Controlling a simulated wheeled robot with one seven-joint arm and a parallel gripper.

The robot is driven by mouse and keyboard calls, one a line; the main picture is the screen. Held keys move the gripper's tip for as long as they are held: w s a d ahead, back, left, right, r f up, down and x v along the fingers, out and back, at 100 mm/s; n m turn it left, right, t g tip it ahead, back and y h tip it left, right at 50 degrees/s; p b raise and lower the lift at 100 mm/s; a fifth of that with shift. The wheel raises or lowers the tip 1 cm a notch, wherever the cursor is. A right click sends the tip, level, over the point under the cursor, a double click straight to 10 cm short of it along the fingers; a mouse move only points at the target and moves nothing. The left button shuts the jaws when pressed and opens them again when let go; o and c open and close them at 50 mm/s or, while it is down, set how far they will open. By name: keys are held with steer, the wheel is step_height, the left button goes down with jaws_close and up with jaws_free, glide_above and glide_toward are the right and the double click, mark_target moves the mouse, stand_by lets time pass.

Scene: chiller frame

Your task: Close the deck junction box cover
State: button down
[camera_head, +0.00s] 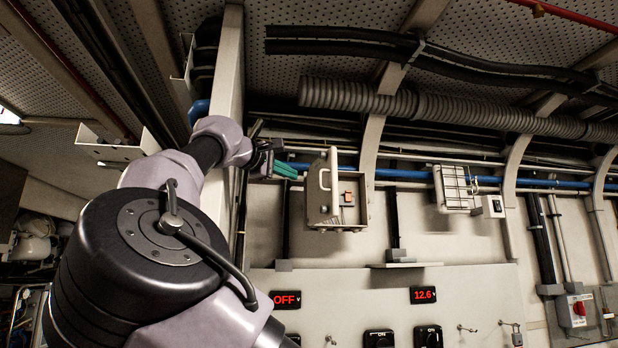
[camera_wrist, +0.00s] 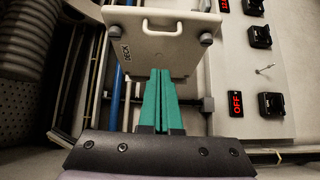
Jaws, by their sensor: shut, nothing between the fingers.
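The deck junction box (camera_head: 350,208) is mounted on the wall in the middle of the head view. Its cover (camera_head: 325,190) stands open, swung out on the left side, with a small handle on its face. Part of the box's inside shows, with an orange piece in it. In the wrist view the pale cover (camera_wrist: 150,55) carries a DECK label, a handle and dark round knobs. My gripper (camera_head: 297,172) is left of the cover, with green fingers pointing towards it. In the wrist view the fingers (camera_wrist: 160,72) are together and empty, overlapping the cover's lower part; contact cannot be told.
A second wall box with a grille (camera_head: 455,188) hangs to the right. Blue pipes (camera_head: 400,174) run behind the boxes. Below is a panel (camera_head: 465,285) with red displays and black switches. A vertical beam (camera_head: 228,75) stands close to my arm.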

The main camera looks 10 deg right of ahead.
steer(key=d, duration=0.2)
steer(key=w+d, duration=0.1)
steer(key=d, duration=0.2)
steer(key=shift+w+d+f, duration=0.1)
steer(key=shift+w+d, duration=0.2)
